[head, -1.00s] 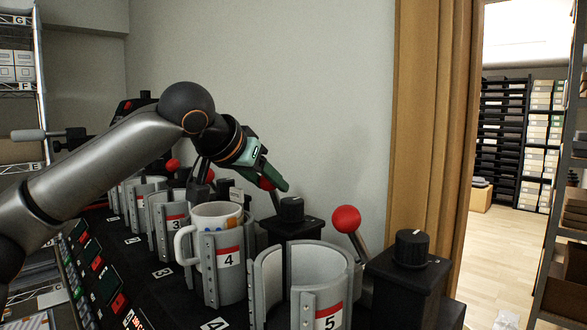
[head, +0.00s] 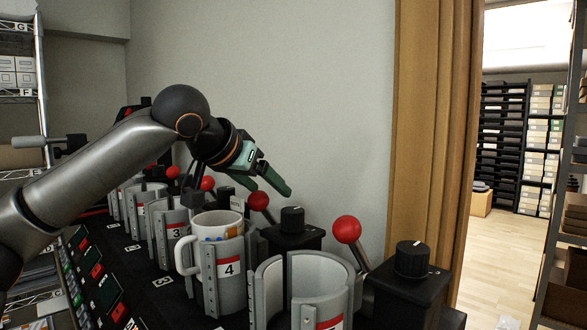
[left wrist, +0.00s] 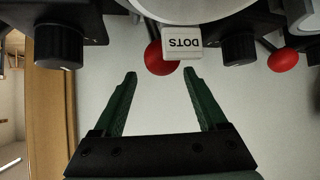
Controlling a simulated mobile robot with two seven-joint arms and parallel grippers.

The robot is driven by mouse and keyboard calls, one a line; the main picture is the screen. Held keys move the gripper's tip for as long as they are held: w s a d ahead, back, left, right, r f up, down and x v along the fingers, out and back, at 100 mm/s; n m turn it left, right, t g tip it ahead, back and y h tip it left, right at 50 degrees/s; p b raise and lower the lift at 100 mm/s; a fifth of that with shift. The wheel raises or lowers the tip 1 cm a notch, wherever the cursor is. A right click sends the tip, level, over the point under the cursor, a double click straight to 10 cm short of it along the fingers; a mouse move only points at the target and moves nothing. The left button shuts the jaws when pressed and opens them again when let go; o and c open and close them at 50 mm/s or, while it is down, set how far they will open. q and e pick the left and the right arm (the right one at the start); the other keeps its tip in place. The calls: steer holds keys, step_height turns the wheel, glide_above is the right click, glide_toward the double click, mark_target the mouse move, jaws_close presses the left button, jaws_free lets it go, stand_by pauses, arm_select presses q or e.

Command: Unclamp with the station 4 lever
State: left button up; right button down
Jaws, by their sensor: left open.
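The station 4 lever has a red ball knob (head: 257,201), behind the gray clamp (head: 229,275) labeled 4. A white mug (head: 184,256) with colored dots sits in that clamp, its handle to the left. My left gripper (head: 270,188) has green fingers, spread apart and empty, just above and behind the red ball. In the left wrist view, the ball (left wrist: 158,60) lies just beyond the gap between the fingertips (left wrist: 160,76), partly covered by a white tag (left wrist: 182,43) reading DOTS. My right gripper is not visible.
The station 5 clamp (head: 270,290) is empty, with its red-ball lever (head: 347,229) and black dial (head: 411,260) to the right. The station 4 dial (head: 292,219) stands close to my gripper. Further clamps and levers run to the left. A plain wall stands behind.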

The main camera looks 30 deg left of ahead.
arm_select(q)
steer(key=shift+s+r+p, duration=0.2)
steer(key=shift+r+p, duration=0.45)
steer(key=shift+r, duration=0.2)
steer(key=shift+s+r+p, duration=0.25)
steer(key=shift+r+p, duration=0.4)
steer(key=shift+r, duration=0.25)
steer(key=shift+s+r+p, duration=0.2)
steer(key=shift+r+p, duration=0.45)
steer(key=shift+r, duration=0.2)
steer(key=p+v, duration=0.1)
steer(key=v, duration=0.5)
steer(key=shift+f, duration=0.1)
